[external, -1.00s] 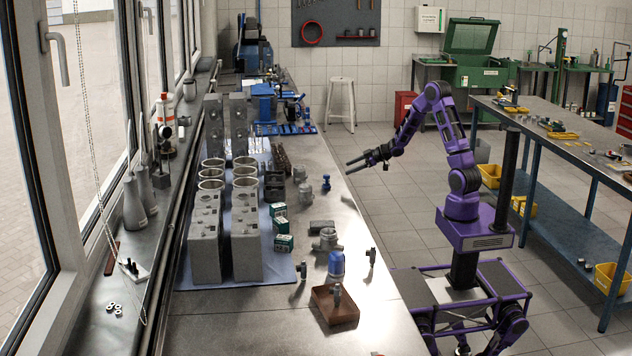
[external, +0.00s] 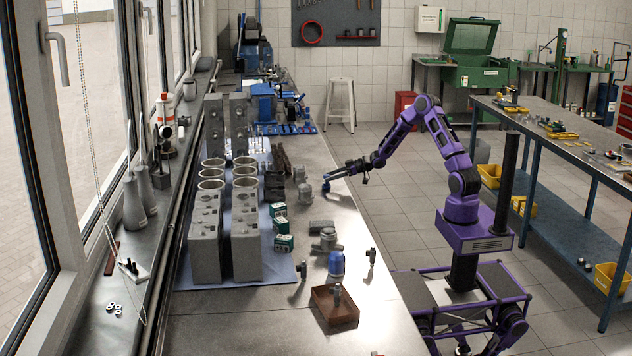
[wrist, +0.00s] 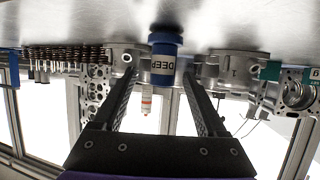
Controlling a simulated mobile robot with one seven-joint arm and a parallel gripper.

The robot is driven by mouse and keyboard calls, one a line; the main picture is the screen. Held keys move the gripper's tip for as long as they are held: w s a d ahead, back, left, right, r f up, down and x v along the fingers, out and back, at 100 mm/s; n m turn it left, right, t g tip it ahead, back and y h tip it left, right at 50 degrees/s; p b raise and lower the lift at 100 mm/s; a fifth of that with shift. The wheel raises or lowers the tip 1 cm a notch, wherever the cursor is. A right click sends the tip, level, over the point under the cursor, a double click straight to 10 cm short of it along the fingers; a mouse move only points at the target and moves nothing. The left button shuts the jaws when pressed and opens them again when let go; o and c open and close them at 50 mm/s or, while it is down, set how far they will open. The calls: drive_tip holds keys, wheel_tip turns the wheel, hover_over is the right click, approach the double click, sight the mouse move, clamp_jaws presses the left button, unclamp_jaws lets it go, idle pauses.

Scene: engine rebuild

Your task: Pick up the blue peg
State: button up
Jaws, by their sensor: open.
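The blue peg (external: 326,187) stands on the steel bench near its right edge. It is partly covered by my gripper (external: 331,177) in the external view. In the wrist view, where the bench top is at the top of the picture, the peg (wrist: 164,65) is blue with a paler band lettered "DEEP". My gripper (wrist: 163,62) is open, with one finger on each side of the peg's line. A gap shows between the peg and each finger. I cannot tell how far the fingertips reach along the peg.
Grey engine blocks (external: 246,245) and cylinder liners (external: 246,183) stand to the left. Green boxes (external: 283,243), a grey metal part (external: 328,240), a blue-topped container (external: 336,265) and a brown tray (external: 345,314) are nearer the camera. Bench surface (external: 345,215) beside the peg is clear.

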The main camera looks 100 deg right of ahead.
sight(320, 188)
drive_tip(key=x, duration=0.5)
drive_tip(key=shift+w+a+f, duration=0.1)
drive_tip(key=shift+w+f, duration=0.2)
clamp_jaws()
drive_tip(key=shift+r, duration=0.1)
